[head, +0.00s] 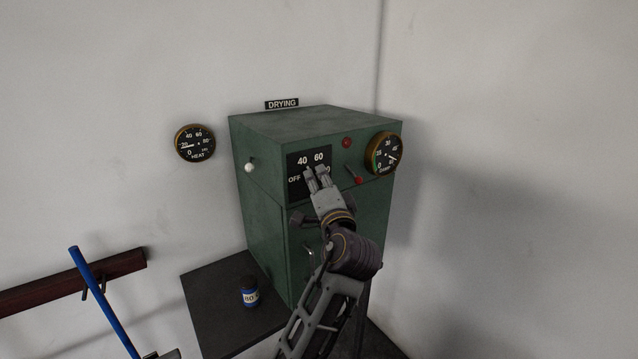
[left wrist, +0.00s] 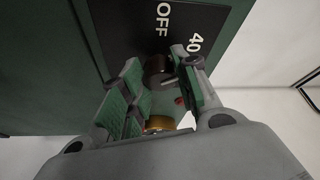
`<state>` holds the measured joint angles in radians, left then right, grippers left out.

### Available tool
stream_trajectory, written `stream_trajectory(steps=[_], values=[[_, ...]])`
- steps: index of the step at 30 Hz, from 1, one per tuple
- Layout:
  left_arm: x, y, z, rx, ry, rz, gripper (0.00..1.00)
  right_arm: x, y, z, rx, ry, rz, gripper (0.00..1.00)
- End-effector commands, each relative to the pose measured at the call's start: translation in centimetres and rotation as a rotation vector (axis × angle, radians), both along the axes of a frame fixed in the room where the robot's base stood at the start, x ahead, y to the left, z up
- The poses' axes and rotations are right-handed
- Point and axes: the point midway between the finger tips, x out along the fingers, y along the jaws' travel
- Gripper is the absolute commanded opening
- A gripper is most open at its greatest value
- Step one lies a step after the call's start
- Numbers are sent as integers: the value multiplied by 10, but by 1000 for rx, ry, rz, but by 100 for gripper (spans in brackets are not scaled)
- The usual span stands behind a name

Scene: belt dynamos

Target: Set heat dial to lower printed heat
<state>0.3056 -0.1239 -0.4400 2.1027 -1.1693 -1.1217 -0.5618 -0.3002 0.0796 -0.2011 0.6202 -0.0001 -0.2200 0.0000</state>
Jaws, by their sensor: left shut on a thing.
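The green drying cabinet (head: 262,215) bears a black dial plate (head: 294,161) with OFF, 40, 60 and a partly covered mark at the right. My left gripper (head: 318,172) is in front of this plate and covers the heat dial in the head view. In the left wrist view the dial's dark round knob (left wrist: 158,68) shows between the fingers of my left gripper (left wrist: 160,84), which is shut on it. OFF and 40 are readable beside it. Where the dial points is hidden. My right gripper is not in view.
A HEAT gauge (head: 195,143) hangs on the wall, its needle near 20.

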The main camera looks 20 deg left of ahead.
Motion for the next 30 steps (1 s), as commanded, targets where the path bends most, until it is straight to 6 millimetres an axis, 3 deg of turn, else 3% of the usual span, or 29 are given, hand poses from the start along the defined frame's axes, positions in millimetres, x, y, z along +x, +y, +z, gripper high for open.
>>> stream_trajectory(steps=[1, 6, 20, 30], values=[[0, -1, 0, 1, -1, -2, 32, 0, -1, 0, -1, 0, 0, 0], [0, -1, 0, 1, -1, -1, 53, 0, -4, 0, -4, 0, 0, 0], [-3, -2, -1, 0, 0, -1, 53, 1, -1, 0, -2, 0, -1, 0], [-26, -16, -4, -1, 0, -2, 53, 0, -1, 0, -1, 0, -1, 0]])
